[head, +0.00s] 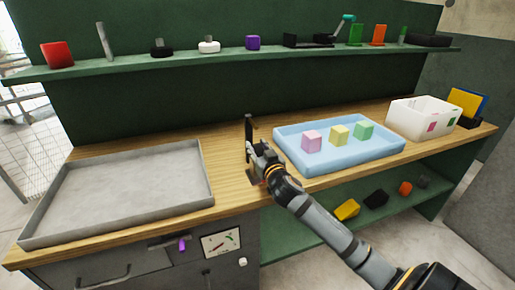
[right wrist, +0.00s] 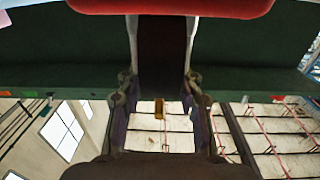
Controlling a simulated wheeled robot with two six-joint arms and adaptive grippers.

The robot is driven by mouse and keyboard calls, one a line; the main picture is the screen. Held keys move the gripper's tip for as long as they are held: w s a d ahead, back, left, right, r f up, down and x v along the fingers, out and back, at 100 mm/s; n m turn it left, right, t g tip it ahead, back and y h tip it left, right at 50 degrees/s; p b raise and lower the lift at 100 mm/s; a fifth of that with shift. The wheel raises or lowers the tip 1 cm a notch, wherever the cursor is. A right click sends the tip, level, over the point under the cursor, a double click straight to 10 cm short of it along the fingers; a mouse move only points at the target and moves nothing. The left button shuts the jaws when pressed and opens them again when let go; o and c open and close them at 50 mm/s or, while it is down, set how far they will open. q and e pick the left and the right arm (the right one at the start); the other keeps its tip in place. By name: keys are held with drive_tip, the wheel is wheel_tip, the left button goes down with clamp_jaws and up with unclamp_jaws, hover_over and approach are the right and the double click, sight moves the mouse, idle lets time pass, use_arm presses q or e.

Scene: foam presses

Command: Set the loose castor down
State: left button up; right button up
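My right gripper (head: 251,158) is over the wooden worktop, in the gap between the grey tray and the blue tray. A dark upright piece (head: 249,129) stands at its far side; I cannot tell whether this is a finger or something held. In the right wrist view, a dark block-like shape (right wrist: 163,55) fills the space between the fingers, with a red rounded form (right wrist: 170,6) beyond their tips. I cannot identify either surely as the castor. My left gripper is out of view.
The grey tray (head: 205,178) is empty. The blue tray (head: 297,163) holds a pink block (head: 312,141), a yellow block (head: 339,135) and a green block (head: 364,130). A white bin (head: 400,124) stands at right. Several objects line the upper green shelf (head: 120,65).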

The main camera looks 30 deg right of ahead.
drive_tip(key=shift+o, duration=0.5)
drive_tip(key=shift+r, duration=0.1)
drive_tip(key=shift+s, duration=0.15)
drive_tip(key=v, duration=0.5)
drive_tip(key=shift+s+a, duration=0.1)
drive_tip(key=shift+s, duration=0.1)
drive_tip(key=p+v, duration=0.4)
drive_tip(key=v, duration=0.2)
drive_tip(key=shift+s, duration=0.15)
